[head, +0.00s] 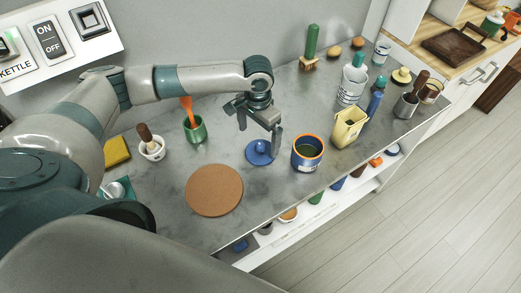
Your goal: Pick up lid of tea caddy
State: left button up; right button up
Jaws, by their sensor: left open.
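A round blue lid (261,153) with a knob on top lies flat on the grey counter. An open-topped tin with an orange rim and blue body (308,154), apparently the tea caddy, stands upright just to its right. My left gripper (258,131) points down with its fingers apart and nothing between them. It is at the lid, with the fingers just over or around the knob; I cannot tell whether they touch it. My right gripper is not in view.
A round brown cork mat (214,190) lies to the lower left of the lid. A green cup (195,130) and a white mortar (152,148) stand to the left. A yellow container (349,127) stands right of the tin. The counter's front edge runs close below the tin.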

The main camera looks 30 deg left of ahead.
aim_at(260, 146)
pick_arm(q)
jog(key=shift+s+d+f+p, duration=0.1)
jog(key=shift+d+f+p, duration=0.05)
jog(key=shift+f+p, duration=0.45)
jog(key=f, duration=0.1)
jog(key=f+p, duration=0.1)
jog(key=f, duration=0.1)
jog(key=shift+s+d, duration=0.1)
jog(key=shift+d, duration=0.1)
jog(key=shift+f+p, duration=0.3)
jog(key=shift+f, duration=0.2)
jog(key=c, duration=1.3)
jog(key=shift+r, duration=0.15)
